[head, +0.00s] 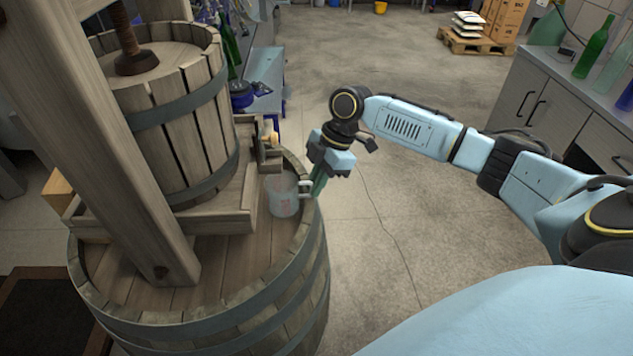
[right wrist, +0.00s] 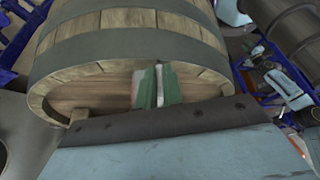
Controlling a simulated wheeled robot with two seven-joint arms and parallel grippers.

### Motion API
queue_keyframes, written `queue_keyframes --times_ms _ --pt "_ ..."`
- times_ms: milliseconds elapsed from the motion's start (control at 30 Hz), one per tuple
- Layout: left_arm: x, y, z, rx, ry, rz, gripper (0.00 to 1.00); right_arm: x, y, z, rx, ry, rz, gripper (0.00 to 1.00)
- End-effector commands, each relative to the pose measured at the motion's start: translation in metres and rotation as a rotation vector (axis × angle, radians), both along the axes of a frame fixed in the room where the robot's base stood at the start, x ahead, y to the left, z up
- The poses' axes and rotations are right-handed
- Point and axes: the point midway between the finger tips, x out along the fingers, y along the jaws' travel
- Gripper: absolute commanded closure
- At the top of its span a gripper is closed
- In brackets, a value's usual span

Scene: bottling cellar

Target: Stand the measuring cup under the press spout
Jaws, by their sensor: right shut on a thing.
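The measuring cup (head: 283,197) is clear and upright over the right part of the barrel top (head: 230,265), close to the press. I cannot tell whether its base touches the wood. My right gripper (head: 317,184) is shut on the cup's handle with its green fingers, at the cup's right side. In the right wrist view the fingers (right wrist: 157,88) hide most of the cup. The wooden press spout (head: 267,143) juts from the press tray just behind the cup in the head view. I cannot tell whether the cup is directly under it. My left gripper is not in view.
The press tub (head: 185,125) and a thick wooden post (head: 95,130) stand left of the cup. A side bench (head: 262,75) with bottles is behind. A counter (head: 570,100) with green bottles stands at the right. The floor between is open.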

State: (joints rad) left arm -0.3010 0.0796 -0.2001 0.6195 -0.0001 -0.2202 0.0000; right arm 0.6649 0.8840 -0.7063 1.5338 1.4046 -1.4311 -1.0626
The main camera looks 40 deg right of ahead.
Motion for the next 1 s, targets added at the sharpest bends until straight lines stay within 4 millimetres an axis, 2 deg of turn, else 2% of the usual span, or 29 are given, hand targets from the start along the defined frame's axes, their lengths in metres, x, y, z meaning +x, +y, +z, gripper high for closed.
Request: queue_keyframes --times_ms 233,267,300,433,767,867,1000 --pt "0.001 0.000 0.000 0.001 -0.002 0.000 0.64 0.000 0.000 0.000 0.000 -0.001 0.000 1.00" --pt "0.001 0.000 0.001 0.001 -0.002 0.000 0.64 0.000 0.000 -0.001 0.000 0.000 0.000 0.91" --pt "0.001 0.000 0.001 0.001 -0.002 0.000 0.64 0.000 0.000 -0.001 0.000 -0.001 0.001 0.85" --pt "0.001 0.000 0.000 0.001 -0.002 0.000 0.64 0.000 0.000 -0.001 0.000 0.000 0.001 0.70" --pt "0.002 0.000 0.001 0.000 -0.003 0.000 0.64 0.000 -0.001 0.003 -0.001 -0.002 0.000 0.70" --pt "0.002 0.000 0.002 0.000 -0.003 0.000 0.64 0.000 -0.006 0.013 -0.001 -0.002 -0.001 0.70" --pt "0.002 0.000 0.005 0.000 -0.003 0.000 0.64 -0.001 -0.017 0.040 -0.002 -0.005 -0.001 0.70"
